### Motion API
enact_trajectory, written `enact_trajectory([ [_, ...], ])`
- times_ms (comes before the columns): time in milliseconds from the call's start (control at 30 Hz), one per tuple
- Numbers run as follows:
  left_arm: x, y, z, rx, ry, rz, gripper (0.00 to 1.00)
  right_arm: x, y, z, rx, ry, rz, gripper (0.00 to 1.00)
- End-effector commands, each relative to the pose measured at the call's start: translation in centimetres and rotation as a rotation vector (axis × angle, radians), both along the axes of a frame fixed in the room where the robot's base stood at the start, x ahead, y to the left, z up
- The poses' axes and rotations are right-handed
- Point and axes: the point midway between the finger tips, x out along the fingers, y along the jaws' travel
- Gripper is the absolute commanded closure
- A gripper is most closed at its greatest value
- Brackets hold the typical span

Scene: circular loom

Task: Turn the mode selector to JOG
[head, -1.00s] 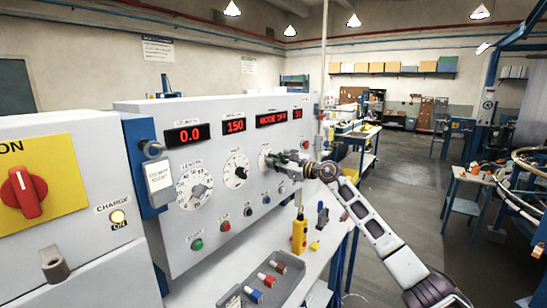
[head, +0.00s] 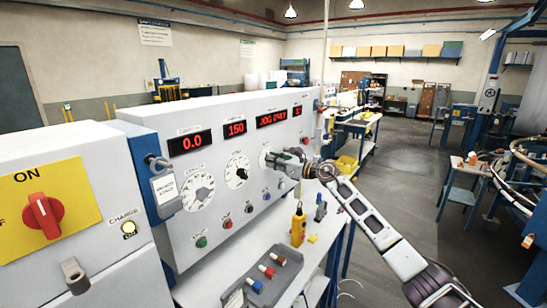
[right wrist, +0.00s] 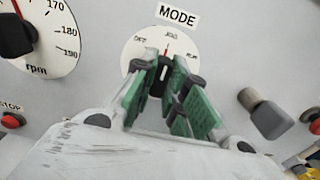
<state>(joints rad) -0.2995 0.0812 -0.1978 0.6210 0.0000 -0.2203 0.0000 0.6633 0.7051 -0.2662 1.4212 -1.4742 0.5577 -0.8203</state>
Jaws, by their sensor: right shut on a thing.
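The mode selector (right wrist: 166,78) is a dark knob on a white dial under the MODE label in the right wrist view. In the head view my right gripper (head: 275,158) covers most of the mode dial (head: 264,158). The mode display (head: 271,120) above shows red text starting with JOG. My left gripper is not in view.
The rpm dial (head: 237,170) is left of the mode dial, and the length dial (head: 198,191) farther left.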

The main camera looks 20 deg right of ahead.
Motion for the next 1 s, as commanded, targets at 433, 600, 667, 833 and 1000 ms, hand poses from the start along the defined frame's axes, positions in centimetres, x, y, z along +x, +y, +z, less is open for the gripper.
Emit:
enact_trajectory([
  [433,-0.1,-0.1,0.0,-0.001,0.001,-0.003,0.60,0.0,0.0,0.0,0.007,0.002,-0.001,0.64],
  [600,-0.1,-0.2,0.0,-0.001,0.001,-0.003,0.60,-0.1,-0.1,0.0,0.007,0.003,-0.001,0.64],
  [667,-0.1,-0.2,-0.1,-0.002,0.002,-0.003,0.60,-0.3,-0.3,0.0,0.007,0.003,-0.001,0.64],
  [833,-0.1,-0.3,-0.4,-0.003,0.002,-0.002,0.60,-1.5,-1.0,-0.1,0.004,0.003,-0.001,0.64],
  [1000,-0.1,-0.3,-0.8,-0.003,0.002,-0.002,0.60,-2.8,-1.8,-0.2,0.004,0.003,-0.002,0.64],
])
